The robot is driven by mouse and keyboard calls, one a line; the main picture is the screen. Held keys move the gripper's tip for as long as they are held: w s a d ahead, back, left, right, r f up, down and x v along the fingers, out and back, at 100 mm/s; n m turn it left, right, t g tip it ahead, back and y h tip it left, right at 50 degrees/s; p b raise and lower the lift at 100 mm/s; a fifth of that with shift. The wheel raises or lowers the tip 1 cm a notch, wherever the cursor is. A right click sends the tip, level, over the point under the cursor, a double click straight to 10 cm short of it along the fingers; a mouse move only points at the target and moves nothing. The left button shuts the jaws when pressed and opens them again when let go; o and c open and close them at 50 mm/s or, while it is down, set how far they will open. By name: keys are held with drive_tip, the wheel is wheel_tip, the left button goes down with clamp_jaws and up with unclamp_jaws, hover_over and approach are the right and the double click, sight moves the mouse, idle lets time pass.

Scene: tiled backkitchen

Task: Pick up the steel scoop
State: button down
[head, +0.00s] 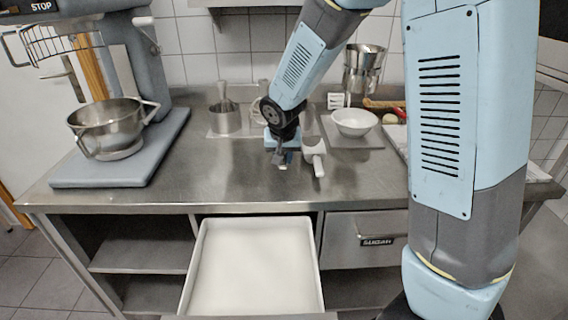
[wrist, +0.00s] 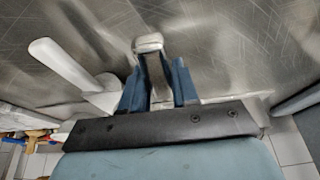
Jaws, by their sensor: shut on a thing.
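My gripper (head: 283,158) is low over the steel worktop, near its middle. In the wrist view its two blue fingers (wrist: 158,85) are shut on the pale grey metal handle of the steel scoop (wrist: 150,43), which sticks out between them. In the head view the scoop is mostly hidden by the gripper. I cannot tell whether it touches the worktop. A white scoop (head: 315,156) lies just right of the gripper, and shows at the left of the wrist view (wrist: 62,62).
An open drawer bin (head: 318,262) of white powder juts out below the worktop (head: 225,180). A mixer with a steel bowl (head: 105,122) stands left. A metal container (head: 225,120) stands behind. A white bowl (head: 354,122) sits on a grey board at right.

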drive_tip(key=s+r, duration=0.1)
drive_tip(key=r, duration=0.1)
drive_tip(key=s+r, duration=0.2)
drive_tip(key=s+d+r, duration=0.1)
drive_tip(key=s+r, duration=0.1)
drive_tip(key=shift+s+r, duration=0.15)
drive_tip(key=shift+r, duration=0.15)
drive_tip(key=s+d+r, duration=0.1)
drive_tip(key=s+r, duration=0.2)
drive_tip(key=s, duration=0.5)
drive_tip(key=shift+s+d+r, duration=0.25)
